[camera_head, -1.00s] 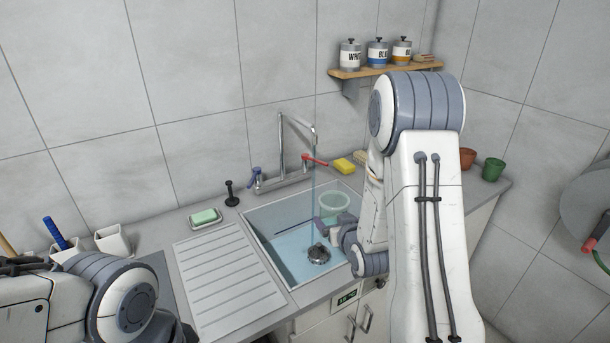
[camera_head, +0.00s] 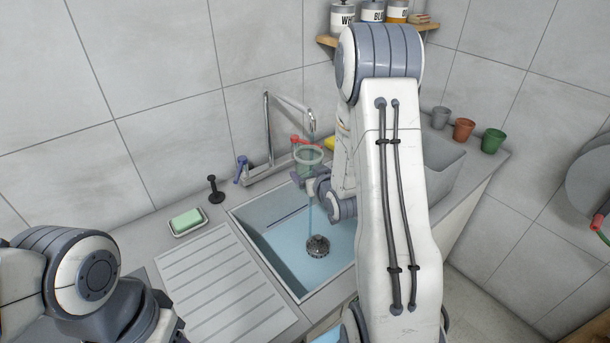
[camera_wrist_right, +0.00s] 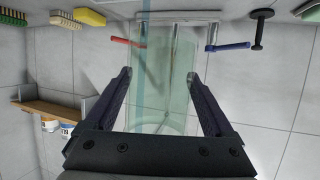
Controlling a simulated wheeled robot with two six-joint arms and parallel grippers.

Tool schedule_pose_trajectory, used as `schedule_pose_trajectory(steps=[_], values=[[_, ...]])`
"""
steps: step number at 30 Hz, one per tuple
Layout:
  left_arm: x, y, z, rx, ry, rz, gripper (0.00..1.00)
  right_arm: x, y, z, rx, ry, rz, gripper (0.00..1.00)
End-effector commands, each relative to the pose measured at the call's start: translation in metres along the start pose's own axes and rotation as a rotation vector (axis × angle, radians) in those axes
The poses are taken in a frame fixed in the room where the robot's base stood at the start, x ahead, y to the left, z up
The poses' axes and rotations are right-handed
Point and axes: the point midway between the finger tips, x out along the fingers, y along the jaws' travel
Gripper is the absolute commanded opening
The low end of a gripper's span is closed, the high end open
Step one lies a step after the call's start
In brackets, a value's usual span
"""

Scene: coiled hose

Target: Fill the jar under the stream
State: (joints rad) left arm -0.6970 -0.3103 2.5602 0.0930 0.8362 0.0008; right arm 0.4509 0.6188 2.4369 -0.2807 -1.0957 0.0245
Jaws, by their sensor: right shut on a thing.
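The jar (camera_head: 309,156) is clear, greenish glass with a pale rim. My right gripper (camera_head: 311,180) is shut on it and holds it above the sink, just under the tap spout (camera_head: 308,112). In the right wrist view, the jar (camera_wrist_right: 165,85) stands between my two fingers (camera_wrist_right: 160,78). A thin blue water stream (camera_head: 310,215) shows below the jar and falls into the sink. In the wrist view, the stream (camera_wrist_right: 142,70) overlaps one side of the jar; I cannot tell whether it enters the jar. My left gripper is out of view.
The sink basin (camera_head: 285,245) has a dark round drain (camera_head: 317,246). The tap has a red lever (camera_head: 298,140) and a blue lever (camera_head: 242,168). A soap dish (camera_head: 187,222) and black plunger-shaped item (camera_head: 214,190) stand left. Small pots (camera_head: 464,130) are at right.

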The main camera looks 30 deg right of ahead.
Motion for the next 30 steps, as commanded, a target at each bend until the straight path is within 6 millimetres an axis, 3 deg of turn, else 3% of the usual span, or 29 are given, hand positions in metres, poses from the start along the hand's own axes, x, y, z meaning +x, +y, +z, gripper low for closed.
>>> schedule_pose_trajectory(steps=[13, 30], values=[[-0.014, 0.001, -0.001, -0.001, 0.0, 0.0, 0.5, 0.04, 0.02, -0.018, -0.001, 0.003, -0.003, 0.05], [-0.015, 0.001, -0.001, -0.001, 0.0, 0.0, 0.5, 0.047, 0.024, -0.02, -0.001, 0.002, -0.004, 0.05]])
